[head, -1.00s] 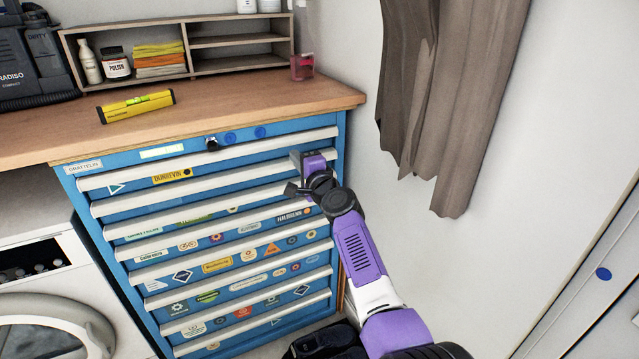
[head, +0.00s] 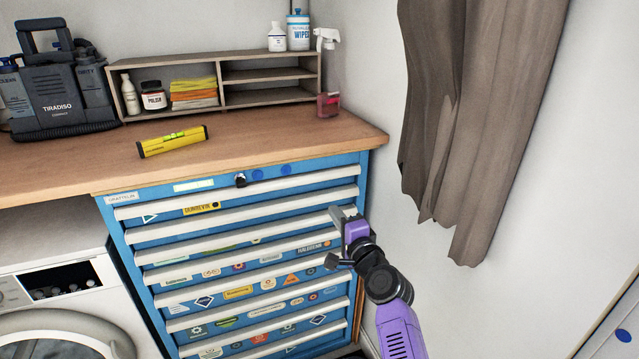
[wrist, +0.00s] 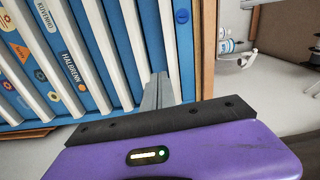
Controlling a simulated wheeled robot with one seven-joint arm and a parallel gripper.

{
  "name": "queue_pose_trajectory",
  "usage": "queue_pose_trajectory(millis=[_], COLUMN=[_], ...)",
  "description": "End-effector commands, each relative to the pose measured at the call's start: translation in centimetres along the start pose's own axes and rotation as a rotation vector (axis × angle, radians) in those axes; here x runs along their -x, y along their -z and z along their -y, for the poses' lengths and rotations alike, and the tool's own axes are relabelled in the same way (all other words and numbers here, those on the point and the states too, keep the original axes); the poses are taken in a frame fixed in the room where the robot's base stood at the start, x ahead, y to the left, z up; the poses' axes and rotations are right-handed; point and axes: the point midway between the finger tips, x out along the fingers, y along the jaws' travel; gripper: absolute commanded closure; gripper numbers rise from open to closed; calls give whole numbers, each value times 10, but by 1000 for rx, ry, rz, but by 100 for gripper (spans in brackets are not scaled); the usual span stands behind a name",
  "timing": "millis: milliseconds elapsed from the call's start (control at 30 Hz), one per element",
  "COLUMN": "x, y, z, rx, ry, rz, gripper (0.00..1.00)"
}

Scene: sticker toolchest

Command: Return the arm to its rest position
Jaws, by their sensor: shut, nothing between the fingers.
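My purple arm with its black wrist joint reaches up from the bottom right in the head view. My gripper (head: 341,215) is in front of the upper right part of the blue tool chest (head: 366,172). Its grey fingers are together with nothing between them. In the wrist view the shut fingers (wrist: 157,88) point at the chest's right end, near the white drawer handles. I cannot tell whether they touch the chest. All the drawers look shut.
A wooden worktop (head: 270,135) over the chest carries a yellow level (head: 172,141), a shelf unit (head: 270,75) and a dark machine (head: 62,95). A washing machine (head: 60,285) stands at left. A curtain (head: 475,120) hangs on the right wall.

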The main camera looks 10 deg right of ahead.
Motion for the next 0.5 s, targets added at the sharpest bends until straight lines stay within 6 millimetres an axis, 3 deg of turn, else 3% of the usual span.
queue_pose_trajectory(millis=[100,167,367,500], x=[3,16,72,121], y=[14,20,33,36], z=[32,38,25,6], rx=[129,232,490,659], ry=[57,79,82,64], rz=[-56,-96,-187,-232], gripper=[100,100,100,100])
